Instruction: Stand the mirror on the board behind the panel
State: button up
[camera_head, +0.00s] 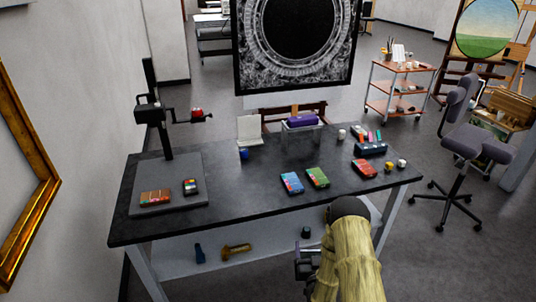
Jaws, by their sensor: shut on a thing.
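My gripper (303,264) is at the bottom of the view, in front of the table's near edge and low beside my yellow-sleeved arm. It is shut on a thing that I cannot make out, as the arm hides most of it. The flat grey board (175,207) lies on the table's left end, under a black column with a side arm. I cannot identify the mirror for sure in this view.
The dark table (240,205) has free room at its middle front. Small boxes (291,182), a purple item (302,119) on a clear stand, a white upright card (250,129) and cups stand farther back and right. A lower shelf (215,268) holds small tools.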

notch_tip(320, 180, up, 13)
jog(key=p, duration=1.1)
jog(key=shift+d, duration=0.1)
